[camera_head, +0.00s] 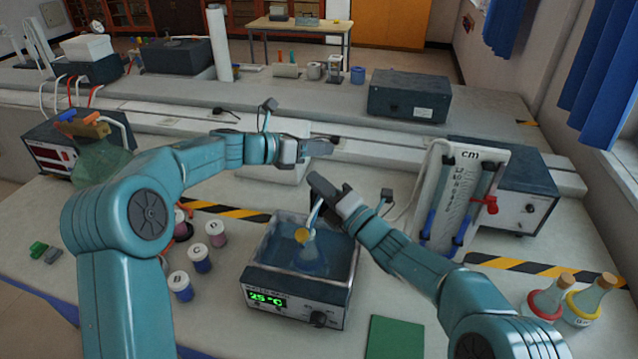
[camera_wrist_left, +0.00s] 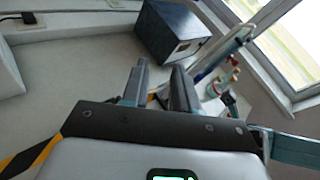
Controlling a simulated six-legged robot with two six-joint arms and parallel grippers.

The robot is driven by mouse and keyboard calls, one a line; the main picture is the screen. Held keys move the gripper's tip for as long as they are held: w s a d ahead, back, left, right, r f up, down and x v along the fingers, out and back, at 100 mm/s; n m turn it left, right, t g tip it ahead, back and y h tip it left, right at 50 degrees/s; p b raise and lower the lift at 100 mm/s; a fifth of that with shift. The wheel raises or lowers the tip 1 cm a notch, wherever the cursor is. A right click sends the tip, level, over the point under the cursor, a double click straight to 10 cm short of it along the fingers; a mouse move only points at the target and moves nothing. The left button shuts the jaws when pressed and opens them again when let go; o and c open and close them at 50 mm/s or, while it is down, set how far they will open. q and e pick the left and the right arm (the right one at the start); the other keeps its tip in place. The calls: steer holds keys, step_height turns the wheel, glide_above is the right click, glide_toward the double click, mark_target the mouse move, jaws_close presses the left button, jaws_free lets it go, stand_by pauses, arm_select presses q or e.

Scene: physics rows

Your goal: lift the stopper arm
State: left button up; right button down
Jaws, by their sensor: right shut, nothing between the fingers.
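A flask (camera_head: 311,252) with a yellow stopper (camera_head: 302,235) stands in the water bath (camera_head: 262,285), whose display reads 25 °C. A pale blue tube or arm (camera_head: 314,214) rises from near the stopper towards my right gripper; I cannot tell whether this is the stopper arm. My right gripper (camera_head: 322,187) is shut and empty above the bath, its fingers hiding part of what lies behind. My left gripper (camera_head: 320,147) is above and beyond it in the head view. In the left wrist view its two fingers (camera_wrist_left: 161,66) are apart with nothing between them.
The manometer board (camera_head: 462,195) stands right of the bath, before a dark box (camera_head: 522,190). Several lidded jars (camera_head: 201,257) stand left of the bath. Two flasks (camera_head: 584,300) stand at front right. A green mat (camera_head: 395,338) lies flat in front.

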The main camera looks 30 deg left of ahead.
arm_select(q)
steer(key=o, duration=0.4)
steer(key=shift+c, duration=0.2)
